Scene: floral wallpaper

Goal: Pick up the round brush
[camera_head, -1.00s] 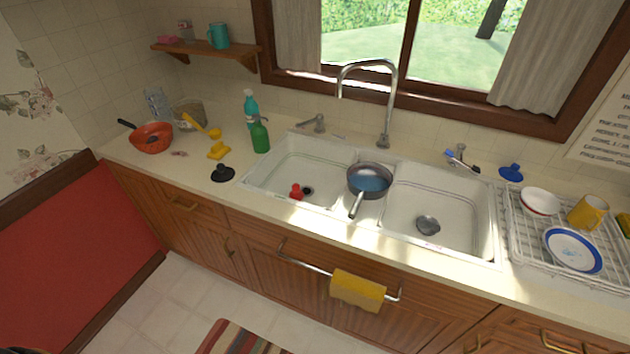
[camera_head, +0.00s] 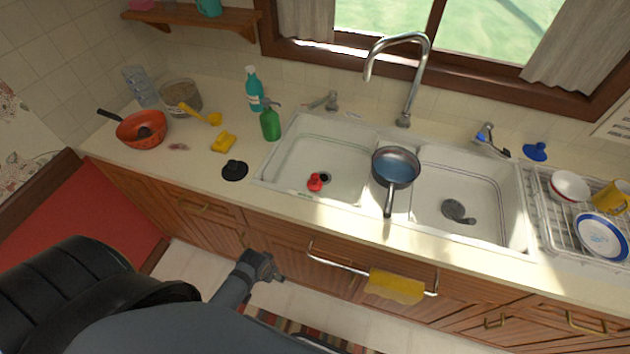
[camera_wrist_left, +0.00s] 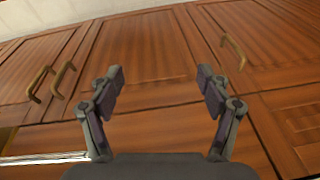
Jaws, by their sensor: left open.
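A yellow brush-like tool (camera_head: 202,115) with a long handle and a rounded head lies at the back left of the counter, its handle resting near a glass bowl. I cannot tell for certain that it is the round brush. My left gripper (camera_head: 262,266) is in front of the lower cabinets, below the counter edge and well away from the tool. In the left wrist view my left gripper (camera_wrist_left: 160,85) has its fingers spread, with nothing between them and cabinet doors behind. My right gripper is not in view.
A pan (camera_head: 396,168) sits over the sink divider. The counter edge and towel rail (camera_head: 335,262) are near my gripper.

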